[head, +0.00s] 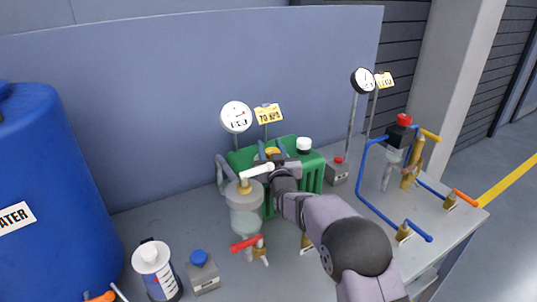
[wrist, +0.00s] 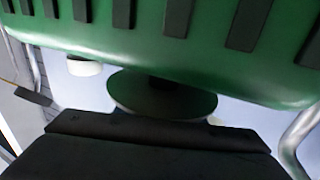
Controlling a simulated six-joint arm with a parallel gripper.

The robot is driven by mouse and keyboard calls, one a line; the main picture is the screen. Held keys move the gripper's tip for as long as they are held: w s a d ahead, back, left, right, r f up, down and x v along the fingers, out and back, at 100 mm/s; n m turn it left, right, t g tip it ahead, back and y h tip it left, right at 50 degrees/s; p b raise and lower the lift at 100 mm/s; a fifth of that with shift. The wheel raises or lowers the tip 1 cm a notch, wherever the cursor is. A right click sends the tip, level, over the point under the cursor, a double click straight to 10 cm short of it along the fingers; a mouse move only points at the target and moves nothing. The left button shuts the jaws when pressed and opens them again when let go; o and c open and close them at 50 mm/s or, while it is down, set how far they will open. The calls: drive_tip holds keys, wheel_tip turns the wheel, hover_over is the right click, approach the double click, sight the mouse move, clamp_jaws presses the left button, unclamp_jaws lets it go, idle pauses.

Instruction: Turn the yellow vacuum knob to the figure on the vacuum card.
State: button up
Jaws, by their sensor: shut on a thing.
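The yellow vacuum knob (head: 272,151) shows as a small patch of yellow on top of the green unit (head: 311,176). My gripper (head: 276,163) is at the knob and shut on it; the fingers hide most of it. The vacuum card (head: 268,115) is yellow and reads 70 KPA. A white round gauge (head: 236,117) stands left of the card; its needle is too small to read exactly. In the wrist view my gripper (wrist: 160,130) is a dark bar close below the green unit (wrist: 200,60). A dark green disc (wrist: 163,94) lies between them, and no yellow shows there.
A clear filter bowl with a white lever (head: 258,169) stands close left of my gripper. A red-handled valve (head: 246,243) is in front. A blue drum (head: 60,190) stands left. A second gauge (head: 363,80), blue pipework (head: 360,185) and valves are right. A wall panel stands behind.

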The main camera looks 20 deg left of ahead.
drive_tip(key=shift+w+d+r+m+h, duration=0.15)
drive_tip(key=shift+m+h, duration=0.25)
drive_tip(key=shift+h, duration=0.2)
drive_tip(key=o, duration=1)
drive_tip(key=shift+o, duration=0.2)
drive_tip(key=shift+n+y+p, duration=0.35)
drive_tip(key=shift+n+y, duration=0.05)
drive_tip(key=shift+y, duration=0.2)
